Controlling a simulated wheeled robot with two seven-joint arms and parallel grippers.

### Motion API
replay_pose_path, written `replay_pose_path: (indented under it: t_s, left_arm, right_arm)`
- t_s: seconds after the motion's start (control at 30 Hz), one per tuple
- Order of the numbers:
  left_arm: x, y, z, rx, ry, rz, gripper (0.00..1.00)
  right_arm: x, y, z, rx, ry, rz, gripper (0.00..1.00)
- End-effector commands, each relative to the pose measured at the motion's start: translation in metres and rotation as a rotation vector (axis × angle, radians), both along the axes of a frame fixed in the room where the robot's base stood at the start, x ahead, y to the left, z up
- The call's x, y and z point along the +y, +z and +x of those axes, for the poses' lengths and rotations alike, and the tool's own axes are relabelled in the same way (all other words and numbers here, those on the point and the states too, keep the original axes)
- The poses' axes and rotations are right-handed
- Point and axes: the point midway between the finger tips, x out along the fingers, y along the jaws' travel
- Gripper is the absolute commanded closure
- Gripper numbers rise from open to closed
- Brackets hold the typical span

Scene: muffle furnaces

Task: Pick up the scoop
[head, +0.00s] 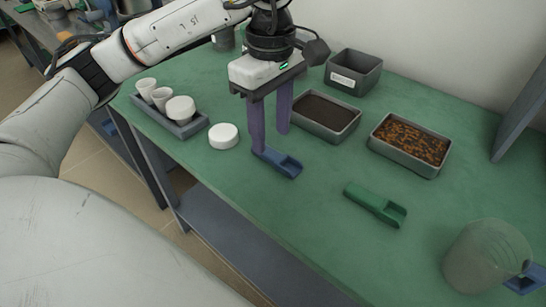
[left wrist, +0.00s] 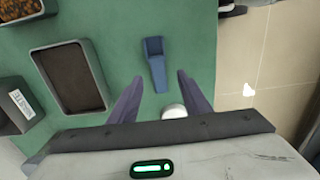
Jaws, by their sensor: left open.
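A blue scoop (head: 285,164) lies on the green table below my left gripper (head: 270,142). In the left wrist view the blue scoop (left wrist: 155,60) lies just beyond and between the two fingertips. My left gripper (left wrist: 160,78) is open and empty, fingers pointing down. In the head view its near finger overlaps the scoop's handle end; I cannot tell how high the tips are above it. A second, green scoop (head: 375,204) lies on the table to the right, apart from the gripper. My right gripper is not in view.
Behind stand a tray of dark material (head: 325,117), a tray of brown pieces (head: 410,146) and an empty grey bin (head: 353,72). A white round lid (head: 223,136) and a tray with white cups (head: 169,119) are left. A translucent beaker (head: 485,258) stands front right.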

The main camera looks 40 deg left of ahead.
Motion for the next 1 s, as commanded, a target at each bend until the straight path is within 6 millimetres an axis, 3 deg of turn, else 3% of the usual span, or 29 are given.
replay_pose_path:
  t_s: [0.3,0.6,0.87,1.0]
  left_arm:
    - [-0.002,-0.044,0.002,0.002,-0.001,-0.001,0.56]
    - [-0.002,-0.048,0.002,0.000,-0.001,-0.001,0.56]
    - [-0.002,-0.048,0.003,0.000,-0.001,-0.001,1.00]
    - [-0.002,-0.048,0.002,0.000,-0.001,-0.002,1.00]
  right_arm:
    - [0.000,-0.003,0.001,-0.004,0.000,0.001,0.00]
    - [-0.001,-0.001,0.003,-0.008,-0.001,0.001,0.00]
    - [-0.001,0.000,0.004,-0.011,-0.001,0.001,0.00]
    - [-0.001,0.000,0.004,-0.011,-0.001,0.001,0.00]
